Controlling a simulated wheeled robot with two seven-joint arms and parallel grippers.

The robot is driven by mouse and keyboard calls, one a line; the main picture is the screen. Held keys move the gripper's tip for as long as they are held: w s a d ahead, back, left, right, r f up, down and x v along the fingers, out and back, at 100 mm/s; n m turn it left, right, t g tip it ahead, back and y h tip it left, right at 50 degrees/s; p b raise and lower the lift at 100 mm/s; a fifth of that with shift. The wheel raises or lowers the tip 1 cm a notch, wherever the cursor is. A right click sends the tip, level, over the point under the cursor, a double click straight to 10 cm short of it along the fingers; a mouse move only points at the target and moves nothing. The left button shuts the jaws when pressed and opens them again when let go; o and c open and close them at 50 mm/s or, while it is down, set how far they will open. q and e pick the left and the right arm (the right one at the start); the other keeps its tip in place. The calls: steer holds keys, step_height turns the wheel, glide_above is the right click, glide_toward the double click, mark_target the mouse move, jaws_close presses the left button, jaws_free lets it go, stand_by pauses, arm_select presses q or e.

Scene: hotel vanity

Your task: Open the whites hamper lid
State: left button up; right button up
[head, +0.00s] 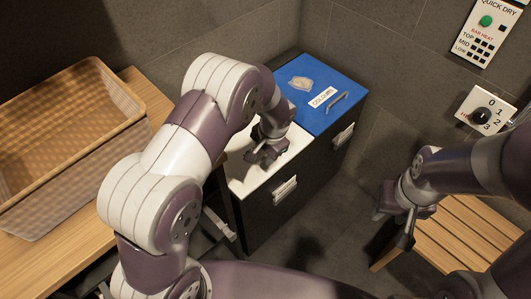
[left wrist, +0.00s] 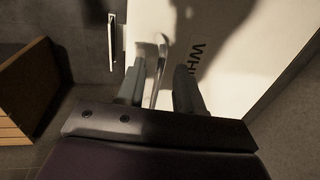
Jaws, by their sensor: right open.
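The whites hamper has a white lid (head: 245,181) that looks shut, beside the blue-lidded hamper. In the left wrist view the lid (left wrist: 225,40) carries partly hidden dark lettering, "WHI" (left wrist: 190,60). Its metal handle (left wrist: 160,50) runs between my left gripper's fingers (left wrist: 158,92). The fingers stand apart on either side of the handle, with gaps showing. In the head view my left gripper (head: 265,154) is low over the lid's far part, and my arm hides some of the lid. My right gripper (head: 394,222) is open and empty, away at the right near the slatted bench.
The blue lid (head: 315,88), labelled COLOURS, has a handle and a small beige item (head: 301,83) on it. A woven basket (head: 65,130) stands on a wooden counter (head: 142,90) at left. A slatted bench (head: 440,240) is at right. Dark floor lies between hampers and bench.

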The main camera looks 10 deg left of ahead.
arm_select(q)
jaws_close()
stand_by(1.4)
